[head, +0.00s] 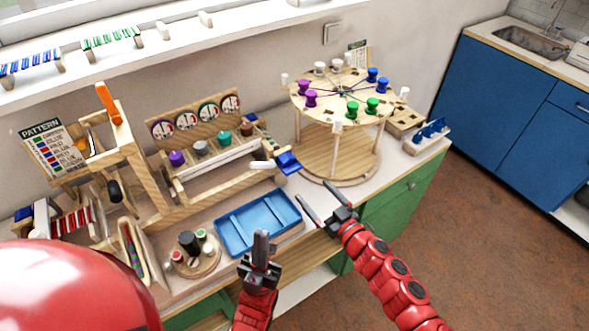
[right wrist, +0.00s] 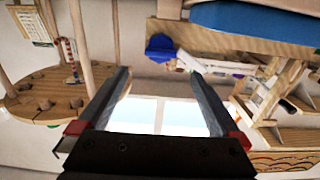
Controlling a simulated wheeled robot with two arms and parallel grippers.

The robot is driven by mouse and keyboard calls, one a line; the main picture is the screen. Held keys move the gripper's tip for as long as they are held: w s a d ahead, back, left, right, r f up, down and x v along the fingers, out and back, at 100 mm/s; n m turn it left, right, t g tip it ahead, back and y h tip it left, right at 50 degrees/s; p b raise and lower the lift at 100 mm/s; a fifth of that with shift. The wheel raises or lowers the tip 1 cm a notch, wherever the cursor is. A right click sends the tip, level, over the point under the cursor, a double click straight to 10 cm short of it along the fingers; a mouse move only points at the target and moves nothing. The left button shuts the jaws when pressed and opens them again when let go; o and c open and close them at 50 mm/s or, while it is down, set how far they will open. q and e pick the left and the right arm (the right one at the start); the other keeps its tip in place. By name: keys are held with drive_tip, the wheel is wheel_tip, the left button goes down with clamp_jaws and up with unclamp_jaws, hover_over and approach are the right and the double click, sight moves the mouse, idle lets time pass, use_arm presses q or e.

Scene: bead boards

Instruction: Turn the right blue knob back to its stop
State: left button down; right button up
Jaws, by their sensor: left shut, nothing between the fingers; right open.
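Two blue knob-like spools (head: 381,85) stand side by side on the round wooden top, at its right edge in the head view; I cannot tell whether the right one is the task's knob or how far it is turned. The upright panel's knobs look purple (head: 177,158), grey (head: 200,148), teal (head: 224,137) and dark (head: 246,130). A blue paddle-like piece (head: 288,163) sticks out by the panel's right end; it also shows in the right wrist view (right wrist: 160,47). My right gripper (head: 325,192) is open and empty, in front of the round stand. My left gripper (head: 262,236) is shut and empty, near the blue tray.
A blue tray (head: 258,222) lies at the bench's front. The round stand's base (head: 338,165) is right of it. A small disc with jars (head: 195,258), a wooden frame (head: 145,165) and a pattern card (head: 54,147) stand left. Open floor (head: 490,220) lies right.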

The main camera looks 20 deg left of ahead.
sight(295, 171)
drive_tip(key=p+x, duration=0.1)
drive_tip(key=x, duration=0.8)
drive_tip(key=shift+w+a+r, duration=0.1)
drive_tip(key=shift+a, duration=0.1)
drive_tip(key=shift+w+a, duration=0.2)
drive_tip(key=shift+a, duration=0.05)
drive_tip(key=c, duration=1.3)
